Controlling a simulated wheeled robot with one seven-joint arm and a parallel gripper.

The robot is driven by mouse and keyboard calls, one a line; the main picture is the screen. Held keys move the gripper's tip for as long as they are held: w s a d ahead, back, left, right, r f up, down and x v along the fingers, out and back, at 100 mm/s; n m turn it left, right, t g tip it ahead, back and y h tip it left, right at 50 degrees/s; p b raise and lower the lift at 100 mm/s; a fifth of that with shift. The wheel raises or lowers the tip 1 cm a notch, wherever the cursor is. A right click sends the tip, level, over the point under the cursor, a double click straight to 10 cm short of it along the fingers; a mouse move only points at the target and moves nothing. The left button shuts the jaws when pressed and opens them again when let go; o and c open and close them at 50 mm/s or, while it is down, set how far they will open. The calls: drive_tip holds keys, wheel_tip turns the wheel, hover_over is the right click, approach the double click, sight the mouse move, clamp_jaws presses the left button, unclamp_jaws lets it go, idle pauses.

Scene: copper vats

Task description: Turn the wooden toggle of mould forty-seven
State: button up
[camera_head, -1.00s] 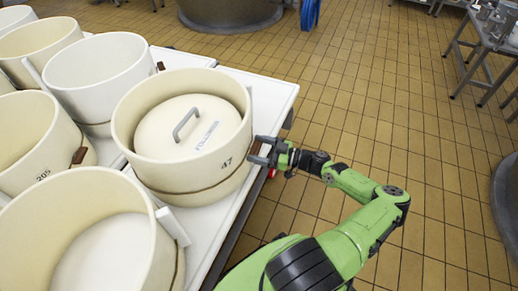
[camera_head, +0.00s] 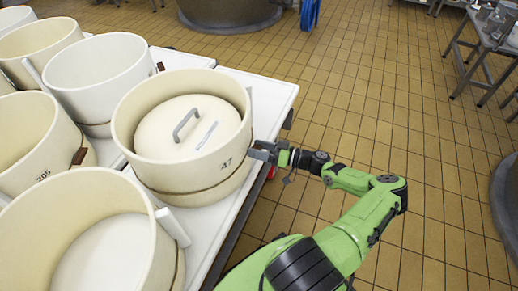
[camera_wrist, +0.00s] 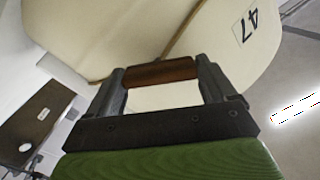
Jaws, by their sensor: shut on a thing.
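Mould forty-seven (camera_head: 160,172) is a cream round mould with a cord around it and "47" on its wall. It stands on the white table, with a handled lid (camera_head: 170,125) inside. My gripper (camera_head: 256,150) is at its right wall. In the wrist view my gripper (camera_wrist: 162,80) is shut on the brown wooden toggle (camera_wrist: 160,72), one finger at each end. The toggle lies against the wall of mould forty-seven (camera_wrist: 110,30), where the cord meets it. In the head view my gripper hides the toggle.
Other cream moulds stand close by on the white table (camera_head: 272,90), including mould 205 (camera_head: 30,150) and a large empty one (camera_head: 40,215) in front. The table's right edge runs beneath my gripper.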

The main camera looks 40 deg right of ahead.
drive_tip(key=m, duration=0.6)
drive_tip(key=shift+d+f, duration=0.1)
drive_tip(key=shift+f, duration=0.05)
drive_tip(key=m, duration=0.6)
drive_tip(key=shift+f, duration=0.1)
idle(0.5)
drive_tip(key=o, duration=0.9)
drive_tip(key=shift+c, duration=0.2)
drive_tip(key=v, duration=1.5)
drive_tip(key=shift+s+d+p, duration=0.25)
drive_tip(key=shift+d+p, duration=0.05)
drive_tip(key=shift+p, duration=0.05)
